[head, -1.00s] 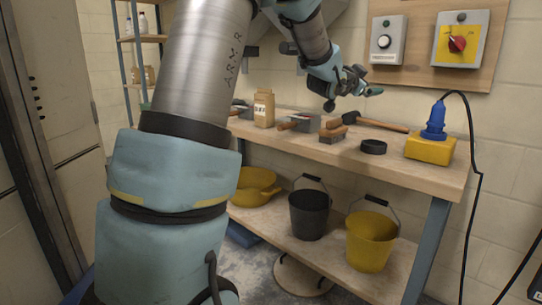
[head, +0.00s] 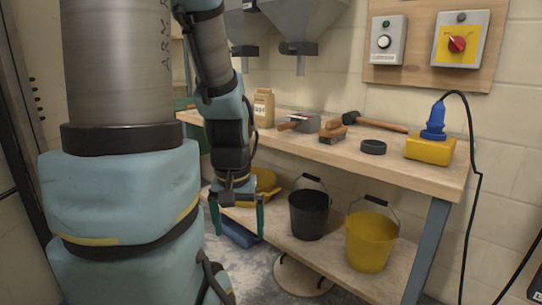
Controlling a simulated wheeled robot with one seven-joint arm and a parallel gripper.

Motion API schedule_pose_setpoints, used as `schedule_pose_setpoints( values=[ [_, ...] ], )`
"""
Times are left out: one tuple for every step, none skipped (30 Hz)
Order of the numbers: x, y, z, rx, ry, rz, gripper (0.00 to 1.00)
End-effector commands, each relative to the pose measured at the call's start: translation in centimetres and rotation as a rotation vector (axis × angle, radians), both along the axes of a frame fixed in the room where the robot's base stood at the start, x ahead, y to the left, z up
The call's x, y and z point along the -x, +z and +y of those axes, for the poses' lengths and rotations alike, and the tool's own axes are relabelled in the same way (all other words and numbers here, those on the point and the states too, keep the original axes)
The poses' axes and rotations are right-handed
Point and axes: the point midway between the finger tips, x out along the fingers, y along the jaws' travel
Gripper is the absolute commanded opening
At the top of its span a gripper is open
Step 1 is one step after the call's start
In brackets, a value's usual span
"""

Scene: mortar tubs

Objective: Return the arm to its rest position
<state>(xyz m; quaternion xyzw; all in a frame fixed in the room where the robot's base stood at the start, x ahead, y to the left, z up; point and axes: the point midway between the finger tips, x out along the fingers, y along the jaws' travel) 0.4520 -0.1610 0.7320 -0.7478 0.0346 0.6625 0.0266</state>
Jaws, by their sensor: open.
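My arm fills the left of the head view. Its forearm hangs down in front of the left end of the workbench (head: 412,163). My gripper (head: 239,227) points downward with its two green-edged fingers spread apart and nothing visible between them. It is in front of the lower shelf, left of the black bucket (head: 308,215). A yellow basin (head: 266,182) shows partly behind my gripper and wrist.
A yellow bucket (head: 371,241) stands right of the black one on the lower shelf. On the benchtop are a paper bag (head: 264,108), a brush (head: 332,134), a mallet (head: 382,124), a black ring (head: 373,147) and a yellow box with blue plug (head: 430,148).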

Motion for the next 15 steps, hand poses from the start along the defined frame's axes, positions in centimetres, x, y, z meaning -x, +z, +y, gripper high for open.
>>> schedule_pose_setpoints(
  values=[
    [-0.5, 2.3, -0.2, 0.0, -0.007, -0.013, 1.0],
    [-0.5, 2.8, -0.2, 0.0, -0.009, -0.013, 1.0],
    [-0.6, 3.6, -0.2, 0.0, -0.009, -0.014, 1.0],
    [-0.6, 4.2, -0.2, 0.0, -0.01, -0.014, 1.0],
    [-0.6, 4.8, -0.2, 0.0, -0.01, -0.015, 1.0],
    [-0.6, 5.6, -0.2, -0.001, -0.01, -0.015, 1.0],
    [-0.6, 6.4, -0.2, -0.001, -0.011, -0.015, 1.0],
    [-0.6, 7.1, -0.2, -0.001, -0.011, -0.016, 1.0],
    [-0.6, 8.1, -0.2, -0.001, -0.011, -0.016, 1.0],
    [-0.7, 8.9, -0.2, -0.001, -0.011, -0.016, 1.0],
    [-0.7, 9.8, -0.2, -0.001, -0.012, -0.016, 1.0],
    [-0.7, 11.0, -0.2, -0.001, -0.012, -0.017, 1.0],
    [-0.7, 12.0, -0.2, -0.001, -0.012, -0.017, 1.0],
    [-0.7, 13.0, -0.2, -0.001, -0.012, -0.017, 1.0],
    [-0.7, 14.2, -0.2, -0.001, -0.012, -0.017, 1.0]
  ],
)
